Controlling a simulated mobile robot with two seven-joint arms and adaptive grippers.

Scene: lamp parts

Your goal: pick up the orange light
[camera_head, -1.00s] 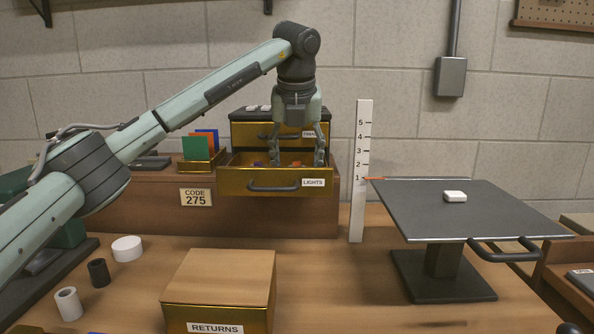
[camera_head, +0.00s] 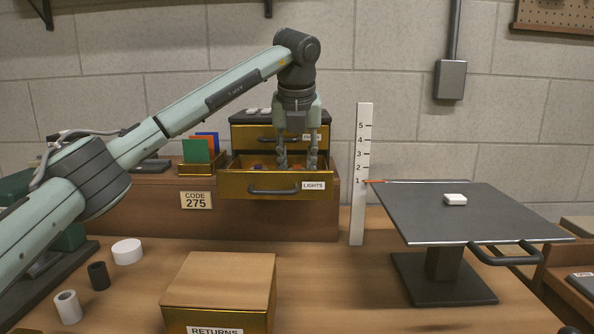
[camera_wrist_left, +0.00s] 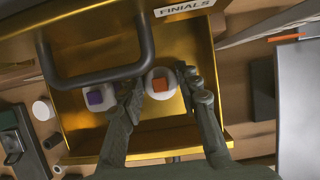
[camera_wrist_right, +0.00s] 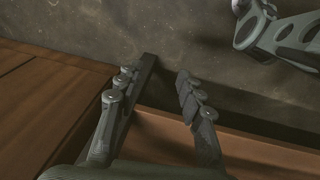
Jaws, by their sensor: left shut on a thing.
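The orange light, a white round base with an orange block on top (camera_wrist_left: 160,84), sits in the open gold drawer labelled LIGHTS (camera_head: 232,184). My left gripper (camera_head: 297,163) reaches down into that drawer. In the left wrist view its fingers (camera_wrist_left: 163,90) are closed on the light from both sides. The drawer front hides most of the light in the head view. A purple-topped white light (camera_wrist_left: 95,98) lies just left of the fingers in the left wrist view. My right gripper (camera_wrist_right: 158,90) is open and empty in the right wrist view, outside the head view.
The FINIALS drawer (camera_wrist_left: 205,45) is just above the lights drawer. A RETURNS box (camera_head: 220,275) is in front.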

